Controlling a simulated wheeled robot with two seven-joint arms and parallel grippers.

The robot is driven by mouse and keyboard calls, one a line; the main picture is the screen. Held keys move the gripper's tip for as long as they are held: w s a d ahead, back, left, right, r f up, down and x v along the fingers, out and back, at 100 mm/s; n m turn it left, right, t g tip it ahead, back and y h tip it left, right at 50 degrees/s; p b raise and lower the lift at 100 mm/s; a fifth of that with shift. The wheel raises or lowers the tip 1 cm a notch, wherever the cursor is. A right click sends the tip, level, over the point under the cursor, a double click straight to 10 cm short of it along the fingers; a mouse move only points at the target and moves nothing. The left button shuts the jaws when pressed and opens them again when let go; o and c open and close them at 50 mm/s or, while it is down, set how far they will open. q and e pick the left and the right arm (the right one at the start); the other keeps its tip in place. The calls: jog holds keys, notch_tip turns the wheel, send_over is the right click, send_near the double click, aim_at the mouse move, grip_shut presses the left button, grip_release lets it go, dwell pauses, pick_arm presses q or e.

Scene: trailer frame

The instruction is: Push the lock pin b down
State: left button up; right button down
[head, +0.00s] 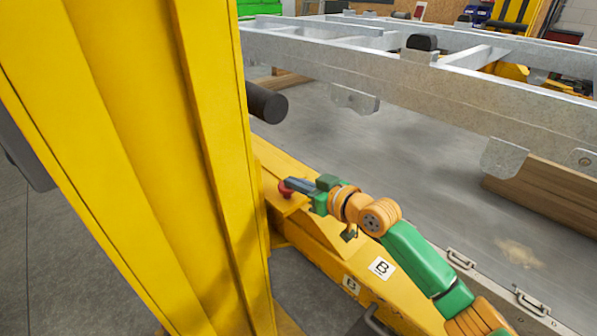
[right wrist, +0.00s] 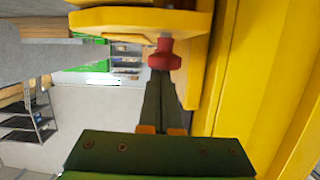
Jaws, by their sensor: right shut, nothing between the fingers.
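The lock pin b appears as a red knob (head: 285,189) on the yellow base beam, close beside the tall yellow post. In the right wrist view the red knob (right wrist: 164,54) is just beyond my fingertips. My right gripper (head: 291,184) is shut and empty, with its dark fingers at the knob; the right wrist view also shows the shut fingers (right wrist: 163,80). I cannot tell whether the fingertips touch the knob. The pin's shaft below the knob is not clearly visible. My left gripper is not in view.
The tall yellow post (head: 150,150) fills the left side. The yellow beam (head: 325,250) carries a "B" label (head: 381,268). A dark roller (head: 267,103) juts from the post. The grey trailer frame (head: 430,85) spans the back, with a wooden beam (head: 545,195) at right.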

notch_tip(320, 180, up, 5)
jog(key=p, duration=0.5)
jog(key=f+b+v, duration=0.1)
jog(key=b+v, duration=0.2)
jog(key=v, duration=0.7)
jog(key=s+a+f+m+g+h, duration=0.1)
jog(key=s+f+h, duration=0.1)
jog(key=s+f, duration=0.35)
jog(key=s+f+g+h, duration=0.1)
jog(key=s+f+g, duration=0.1)
jog(key=f, duration=0.7)
jog(key=s+d+f+m+g+h, duration=0.2)
jog(key=s+d+f+g+h, duration=0.15)
jog(key=s+f, duration=0.4)
jog(key=s+d+f+m+g+h, duration=0.25)
jog(key=s+d+f, duration=0.25)
jog(key=s, duration=0.6)
notch_tip(320, 180, down, 16)
jog(key=s, duration=0.2)
jog(key=s+d+f+g, duration=0.2)
jog(key=s+f, duration=0.8)
jog(key=s, duration=0.2)
jog(key=shift+s+n, duration=0.2)
jog(key=shift+n, duration=0.25)
